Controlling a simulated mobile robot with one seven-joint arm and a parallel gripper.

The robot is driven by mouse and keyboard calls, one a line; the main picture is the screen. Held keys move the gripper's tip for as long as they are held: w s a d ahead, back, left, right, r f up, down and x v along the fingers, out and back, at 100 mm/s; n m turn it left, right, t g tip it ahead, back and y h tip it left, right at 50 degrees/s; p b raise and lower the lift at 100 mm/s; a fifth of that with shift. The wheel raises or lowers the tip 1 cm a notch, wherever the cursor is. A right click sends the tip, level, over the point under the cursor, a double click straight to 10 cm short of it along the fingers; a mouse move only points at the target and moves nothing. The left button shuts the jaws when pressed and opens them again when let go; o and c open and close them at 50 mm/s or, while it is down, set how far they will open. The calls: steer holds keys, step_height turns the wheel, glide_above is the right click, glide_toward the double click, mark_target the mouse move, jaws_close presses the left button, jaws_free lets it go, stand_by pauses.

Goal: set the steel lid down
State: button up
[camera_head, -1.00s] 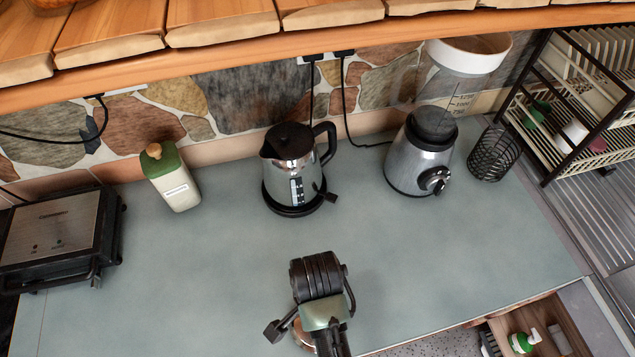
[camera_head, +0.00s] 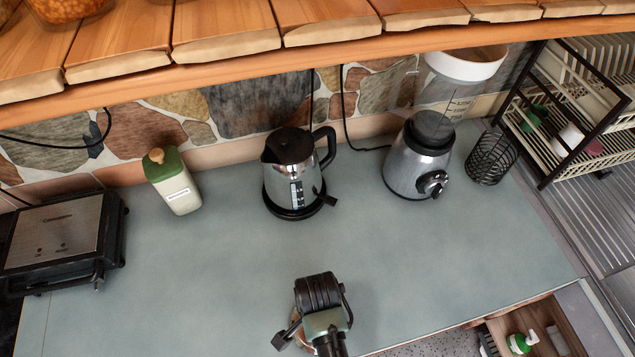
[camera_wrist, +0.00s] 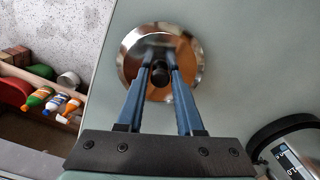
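The steel lid (camera_wrist: 193,52) is a shiny round disc with a dark knob (camera_wrist: 160,76), seen from above in the wrist view. My gripper (camera_wrist: 160,66) has its two blue fingers closed in on either side of the knob. In the head view only a sliver of the lid (camera_head: 301,342) shows beside my gripper (camera_head: 320,338), low in the picture near the counter's front edge. My wrist hides the rest there. The lid is over the grey-green counter (camera_head: 220,270); I cannot tell whether its underside touches the counter.
A kettle (camera_head: 292,178), a blender (camera_head: 420,165) and a green-topped bottle (camera_head: 174,183) stand along the back. A black grill (camera_head: 60,240) is at the left and a wire basket (camera_head: 490,160) at the right. The middle counter is clear. An open drawer (camera_head: 560,312) lies below the front edge.

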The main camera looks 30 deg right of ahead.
jaws_close()
